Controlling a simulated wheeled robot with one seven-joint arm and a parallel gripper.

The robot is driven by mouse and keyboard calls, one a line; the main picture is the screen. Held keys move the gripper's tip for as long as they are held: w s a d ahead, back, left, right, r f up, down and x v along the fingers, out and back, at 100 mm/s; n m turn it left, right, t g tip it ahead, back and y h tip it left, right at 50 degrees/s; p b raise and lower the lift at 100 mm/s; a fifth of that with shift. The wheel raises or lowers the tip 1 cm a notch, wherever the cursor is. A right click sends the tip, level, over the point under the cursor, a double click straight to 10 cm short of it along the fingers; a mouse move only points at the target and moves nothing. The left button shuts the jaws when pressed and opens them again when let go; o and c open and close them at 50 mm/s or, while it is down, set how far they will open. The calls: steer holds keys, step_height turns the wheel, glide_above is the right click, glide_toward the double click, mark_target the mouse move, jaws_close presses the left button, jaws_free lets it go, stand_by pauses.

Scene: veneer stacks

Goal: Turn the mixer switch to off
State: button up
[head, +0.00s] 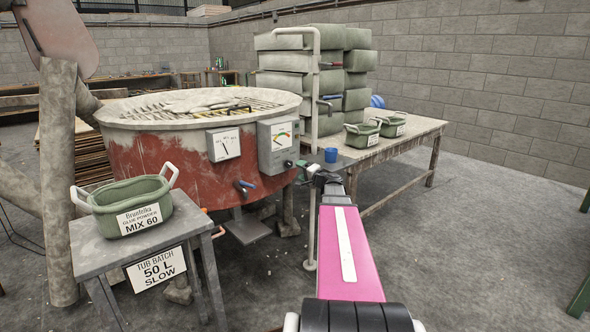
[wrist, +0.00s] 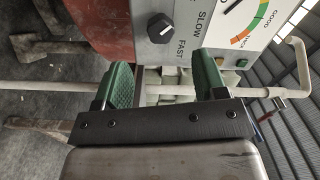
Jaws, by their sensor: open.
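The red mixer (head: 150,150) stands at the centre left in the head view, with a grey control box (head: 268,158) on its near right side. In the wrist view the control box (wrist: 185,14) shows a black round knob (wrist: 161,27) beside the words SLOW and FAST, and part of a coloured gauge. I see no off label, and the knob's pointer direction is unclear. My gripper (wrist: 164,75) is open and empty, its green fingers spread apart. The knob appears beyond the gap between them, apart from both fingers. In the head view my gripper (head: 303,167) is close beside the box.
A white bent pipe (head: 315,90) rises behind my gripper. A small table (head: 90,245) at left holds a tub (head: 118,194).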

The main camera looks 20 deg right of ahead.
steer(key=shift+v, duration=1.35)
steer(key=s+a+f+n+g+y, duration=0.1)
steer(key=s+a+f+n+g, duration=0.35)
steer(key=a+f, duration=0.5)
steer(key=s+a+f+n+g, duration=0.35)
steer(key=a+f+g, duration=0.25)
steer(key=a, duration=0.6)
steer(key=s+a+f+n+g+h, duration=0.1)
steer(key=s+a+f+g+h, duration=0.1)
steer(key=s, duration=0.5)
steer(key=s+a+f+n+g+h, duration=0.2)
steer(key=s+a+f+g+h, duration=0.1)
steer(key=s, duration=0.5)
steer(key=shift+s+a+f+g+h, duration=0.3)
steer(key=shift+f+g+h, duration=0.65)
steer(key=shift+f, duration=0.85)
steer(key=shift+d, duration=0.1)
